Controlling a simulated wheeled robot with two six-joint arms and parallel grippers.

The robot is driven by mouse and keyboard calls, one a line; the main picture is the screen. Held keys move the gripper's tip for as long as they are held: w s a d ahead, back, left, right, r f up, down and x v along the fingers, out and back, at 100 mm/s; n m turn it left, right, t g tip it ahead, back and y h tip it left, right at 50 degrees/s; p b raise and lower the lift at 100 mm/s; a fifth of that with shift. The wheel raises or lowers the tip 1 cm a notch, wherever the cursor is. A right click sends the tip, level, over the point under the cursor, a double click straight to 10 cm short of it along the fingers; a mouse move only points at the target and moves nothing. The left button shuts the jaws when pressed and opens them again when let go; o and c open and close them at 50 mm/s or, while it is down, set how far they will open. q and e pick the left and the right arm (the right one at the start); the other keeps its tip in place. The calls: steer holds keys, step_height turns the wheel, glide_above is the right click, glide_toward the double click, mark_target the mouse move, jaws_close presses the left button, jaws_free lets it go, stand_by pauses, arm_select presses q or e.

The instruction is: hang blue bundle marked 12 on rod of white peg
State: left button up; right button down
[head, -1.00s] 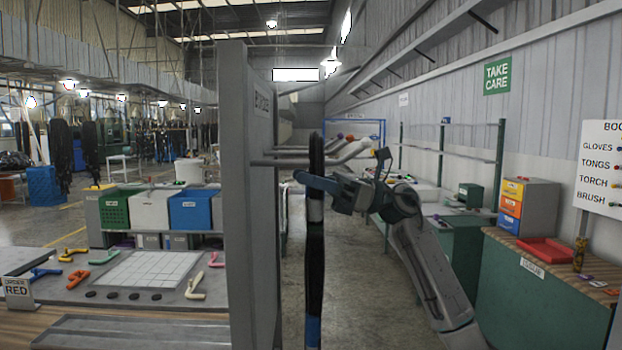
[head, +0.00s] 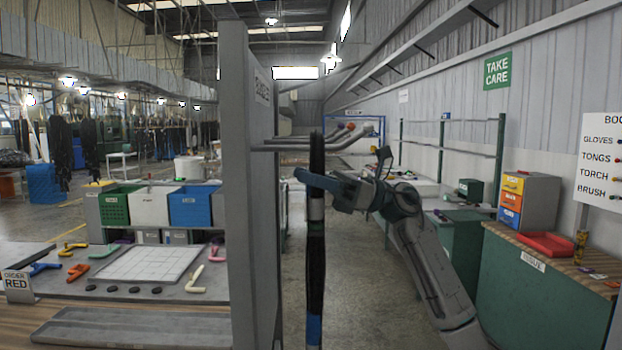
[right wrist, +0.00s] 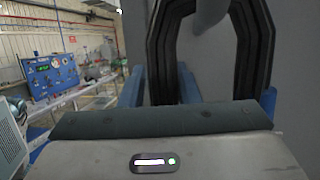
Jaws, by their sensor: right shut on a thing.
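My right gripper (head: 308,180) is shut on a black hose bundle (head: 316,260), which hangs upright with a pale band and a blue band low down. Its number cannot be read. In the right wrist view the black loop (right wrist: 163,50) hangs beyond my blue fingers, and a grey rounded rod end (right wrist: 208,12) shows within the loop's outline. Rods (head: 290,145) stick out from the grey board (head: 238,180) with upturned, coloured ends. They cross the bundle's upper part in the picture; I cannot tell whether one passes through it. The white-marked peg is not clearly distinguishable. My left gripper is not in view.
The board's tall edge stands close left of the bundle. A worktable (head: 120,325) with coloured hooks and a white grid is at left. A green cabinet (head: 545,290) with a red tray (head: 547,245) is at right. The floor between is clear.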

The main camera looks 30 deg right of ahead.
steer(key=c, duration=1)
jaws_free()
steer(key=shift+s+r, duration=0.1)
steer(key=b+v, duration=0.5)
steer(key=v, duration=0.5)
steer(key=shift+d+b, duration=0.35)
steer(key=shift+b, duration=0.05)
steer(key=shift+s, duration=0.1)
